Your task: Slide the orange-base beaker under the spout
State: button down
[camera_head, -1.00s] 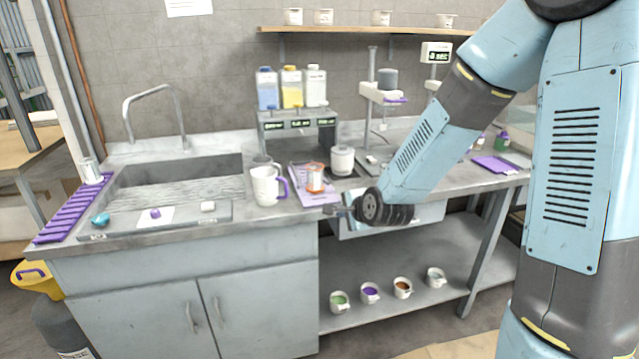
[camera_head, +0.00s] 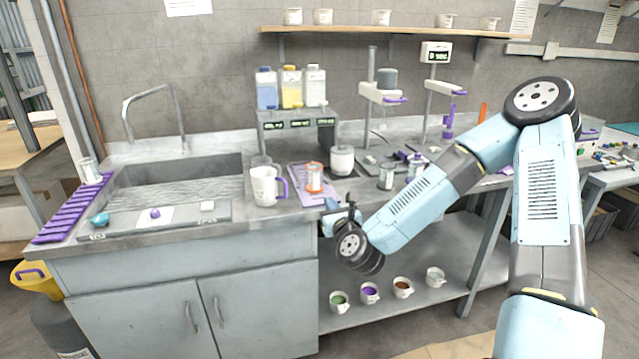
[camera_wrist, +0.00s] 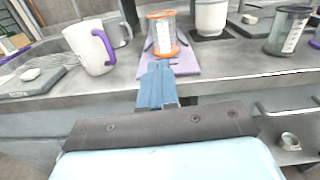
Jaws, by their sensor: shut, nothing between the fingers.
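The orange-base beaker (camera_head: 314,178) is clear, with orange at its rim and base. It stands upright on a purple mat (camera_head: 300,173) near the counter's front edge. In the wrist view the beaker (camera_wrist: 163,34) is straight ahead of my fingers. My gripper (camera_wrist: 157,68) is shut and empty, its blue fingers over the mat's near edge, just short of the beaker base. I cannot tell whether they touch it. In the head view my gripper (camera_head: 329,205) is at the counter edge. The dispenser (camera_head: 297,122) stands behind, holding blue, yellow and white bottles; its spouts are not clear.
A white jug with a purple handle (camera_head: 266,186) stands left of the beaker. A white pot (camera_head: 342,160) stands behind it to the right. More beakers (camera_head: 387,177) stand further right. The sink (camera_head: 175,180) is left. Several small cups (camera_head: 370,292) sit on the lower shelf.

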aim_at(317, 177)
jog(key=shift+m, duration=0.3)
jog(key=x, duration=1.4)
jog(key=shift+d+r, duration=0.2)
jog(key=shift+d, duration=0.05)
jog(key=shift+w+d, duration=0.1)
